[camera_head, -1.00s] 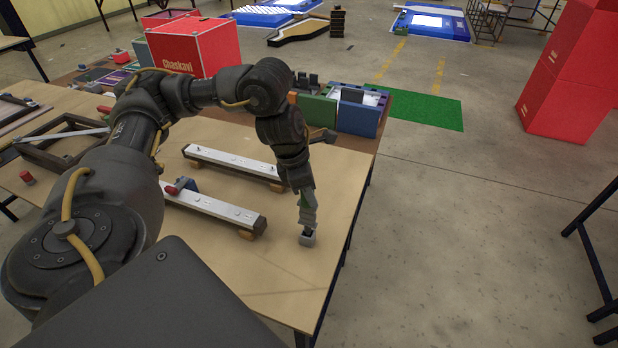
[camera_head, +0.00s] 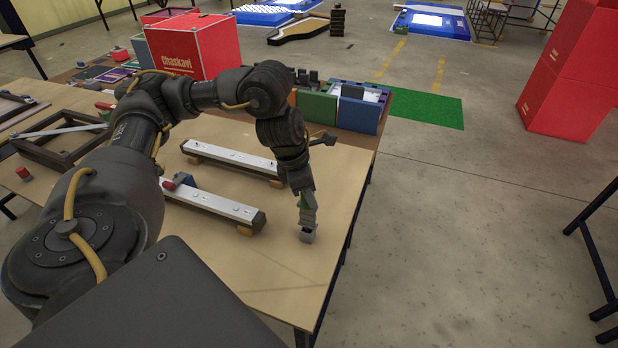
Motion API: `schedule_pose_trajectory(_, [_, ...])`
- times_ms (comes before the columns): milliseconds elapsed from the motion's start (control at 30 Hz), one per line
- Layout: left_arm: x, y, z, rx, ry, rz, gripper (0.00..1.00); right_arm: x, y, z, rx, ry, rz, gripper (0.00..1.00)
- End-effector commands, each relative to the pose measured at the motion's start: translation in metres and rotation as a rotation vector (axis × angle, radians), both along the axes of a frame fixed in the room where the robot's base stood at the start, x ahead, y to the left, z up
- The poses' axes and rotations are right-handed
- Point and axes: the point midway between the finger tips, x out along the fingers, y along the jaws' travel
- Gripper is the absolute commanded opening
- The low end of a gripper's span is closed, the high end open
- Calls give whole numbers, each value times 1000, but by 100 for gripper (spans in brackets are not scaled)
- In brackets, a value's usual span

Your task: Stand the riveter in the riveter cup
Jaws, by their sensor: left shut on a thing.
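My left arm reaches in from the left, and its gripper (camera_head: 302,190) points down over the near right part of the wooden table. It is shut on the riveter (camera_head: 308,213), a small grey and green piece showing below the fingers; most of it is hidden. The riveter cup (camera_head: 307,236), a small grey block with a dark opening, stands on the table directly below. The riveter's lower end meets the cup in the picture; I cannot tell whether it is inside. My right gripper is out of view.
Two long white-topped rails (camera_head: 214,198) lie left of the gripper. A dark tool-like piece (camera_head: 322,138) shows behind my wrist. Green and blue bins (camera_head: 358,112) and a red box (camera_head: 195,50) stand beyond. The table's right edge is close; its near part (camera_head: 265,275) is clear.

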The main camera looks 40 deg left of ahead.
Motion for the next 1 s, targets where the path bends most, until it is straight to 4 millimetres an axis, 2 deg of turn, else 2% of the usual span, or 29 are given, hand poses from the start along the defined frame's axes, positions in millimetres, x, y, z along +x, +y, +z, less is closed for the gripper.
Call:
schedule_pose_trajectory(367, [0, 0, -10, -1, -1, 0, 0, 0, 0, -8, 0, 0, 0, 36])
schedule_pose_trajectory(400, [0, 0, -9, -1, -1, 0, 33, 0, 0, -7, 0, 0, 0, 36])
schedule_pose_trajectory(600, [0, 0, -9, -1, -1, 0, 56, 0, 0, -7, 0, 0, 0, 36])
schedule_pose_trajectory(867, [0, 0, -8, 0, 0, 0, 56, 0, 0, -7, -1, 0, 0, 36])
schedule_pose_trajectory(1000, [-2, 2, 4, 0, -3, 0, 56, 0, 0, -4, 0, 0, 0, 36])
